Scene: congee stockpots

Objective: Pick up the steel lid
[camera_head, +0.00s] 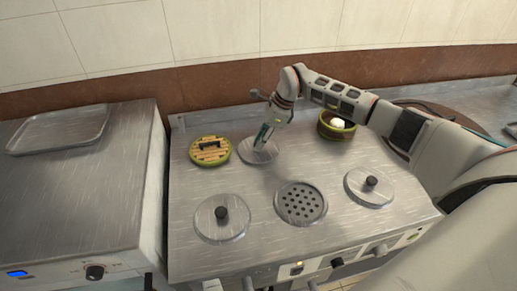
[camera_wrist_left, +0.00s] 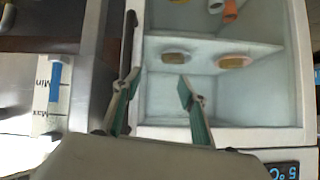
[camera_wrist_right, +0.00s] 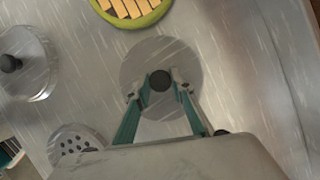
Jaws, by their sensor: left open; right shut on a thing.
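A round steel lid (camera_head: 258,153) with a black knob is at the back of the steel stove top in the head view. My right gripper (camera_head: 263,138) reaches down on it from above. In the right wrist view the same lid (camera_wrist_right: 149,57) fills the middle, and my right gripper (camera_wrist_right: 161,82) is shut on its black knob (camera_wrist_right: 161,81). I cannot tell whether the lid is raised. My left gripper (camera_wrist_left: 157,90) is open and empty in the left wrist view, in front of a white cabinet; no object is between its fingers.
Two more steel lids stand on the stove: front left (camera_head: 221,223) and right (camera_head: 365,190). A perforated drain (camera_head: 301,203) lies between them. A green-rimmed bamboo steamer (camera_head: 210,151) is left of the gripped lid. An open steamer (camera_head: 335,126) stands at right. A steel tray (camera_head: 60,130) is far left.

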